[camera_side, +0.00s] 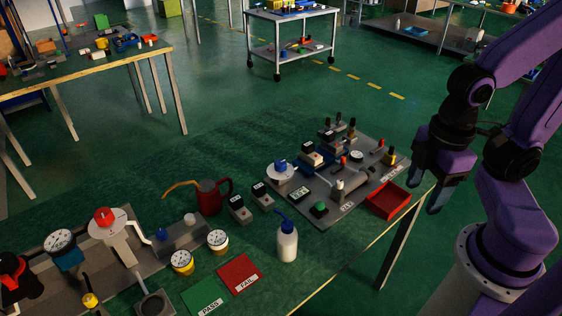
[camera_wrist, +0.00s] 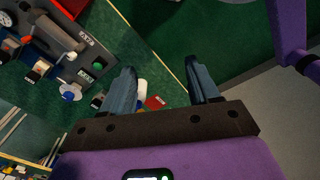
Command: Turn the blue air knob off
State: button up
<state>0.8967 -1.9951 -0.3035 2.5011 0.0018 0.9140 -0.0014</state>
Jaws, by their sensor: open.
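A blue knob (camera_side: 281,164) sits on a pale round disc (camera_side: 274,178) at the left corner of the grey press panel (camera_side: 317,213). In the wrist view the blue knob (camera_wrist: 69,96) is small, at lower left, outside the finger gap. Which way it is turned is too small to tell. My gripper (camera_side: 430,196) is open and empty. It hangs at the right, near the table's right edge, well apart from the knob with the panel between. Its two fingers (camera_wrist: 160,68) show spread apart in the wrist view.
A red tray (camera_side: 388,201) lies on the panel's right side, nearest my gripper. Black-topped levers and blocks stand on the panel. A white bottle (camera_side: 287,243), a dark red can (camera_side: 209,198) and two small meters (camera_side: 239,210) stand near the disc. Green cloth lies clear behind the disc.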

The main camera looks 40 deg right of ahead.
jog(key=w+a+r+n, duration=0.2)
jog(key=w+a, duration=0.4)
jog(key=w, duration=0.6)
jog(key=n, duration=0.6)
send_over(280, 163)
notch_tip(280, 163, down, 6)
jog(key=f, duration=0.1)
notch_tip(280, 163, down, 16)
jog(key=shift+r, duration=0.1)
jog(key=c, duration=1.1)
